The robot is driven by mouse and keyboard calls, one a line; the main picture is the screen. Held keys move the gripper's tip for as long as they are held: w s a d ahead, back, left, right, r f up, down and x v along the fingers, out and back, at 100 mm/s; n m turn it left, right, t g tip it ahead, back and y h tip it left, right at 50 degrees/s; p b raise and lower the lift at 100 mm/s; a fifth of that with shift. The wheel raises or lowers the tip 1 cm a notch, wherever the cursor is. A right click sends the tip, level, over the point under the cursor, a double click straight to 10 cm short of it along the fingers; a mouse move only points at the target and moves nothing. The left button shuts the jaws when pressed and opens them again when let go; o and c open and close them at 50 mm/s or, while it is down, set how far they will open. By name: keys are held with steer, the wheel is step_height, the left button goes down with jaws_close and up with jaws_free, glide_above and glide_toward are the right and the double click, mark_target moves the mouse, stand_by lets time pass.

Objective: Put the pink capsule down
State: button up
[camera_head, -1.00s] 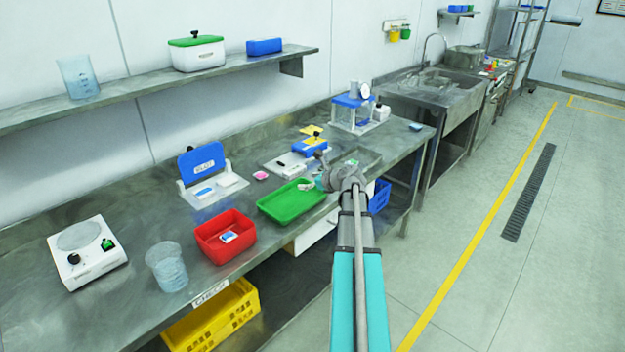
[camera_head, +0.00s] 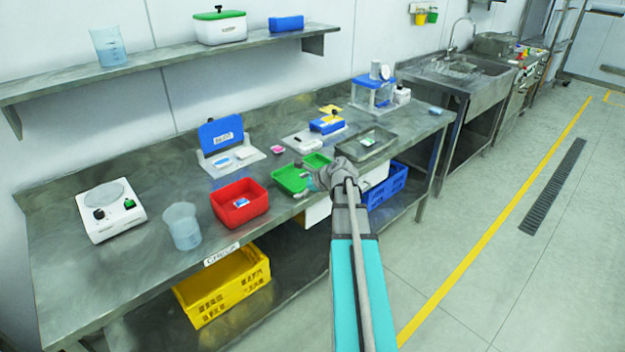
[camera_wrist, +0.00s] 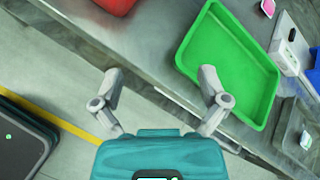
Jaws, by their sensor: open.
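The pink capsule (camera_head: 277,150) is a small pink piece lying on the steel bench, between the open blue-lidded case and the white device with a blue top. A pink piece also shows at the top edge of the wrist view (camera_wrist: 267,7), beyond the green tray. My gripper (camera_wrist: 160,74) is open, with nothing between its fingers. In the head view my gripper (camera_head: 312,181) is at the front of the green tray (camera_head: 287,181) and partly hides it. The wrist view shows the fingers beside the green tray (camera_wrist: 184,58), over the bench's front edge, apart from the pink piece.
A red bin (camera_head: 240,218) with a blue-and-white item stands left of the green tray. The blue-lidded case (camera_head: 222,133) is behind. A grey tray (camera_head: 366,157) lies to the right. A beaker (camera_head: 183,227) and white scale (camera_head: 110,226) stand at the left.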

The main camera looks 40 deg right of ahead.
steer(key=s+a+f+n+g+b, duration=0.2)
steer(key=a+f+n+g, duration=0.15)
steer(key=a+n, duration=0.4)
steer(key=s+a+f+n+g+b, duration=0.2)
steer(key=a+f+n, duration=0.25)
steer(key=a, duration=0.65)
steer(key=s+a+f+n+g+h+b, duration=0.1)
steer(key=s+a+f+n+g, duration=0.1)
steer(key=s+a+n, duration=0.3)
steer(key=s+a+f+n+g+h+b, duration=0.2)
steer(key=s+a+f+n, duration=0.3)
steer(key=a+n, duration=0.4)
steer(key=shift+s+a+h+b, duration=0.3)
steer(key=shift+s+a, duration=0.05)
steer(key=shift+a, duration=0.05)
steer(key=shift+f+g, duration=0.1)
steer(key=shift+g, duration=0.15)
steer(key=c, duration=0.5)
steer(key=shift+a, duration=0.15)
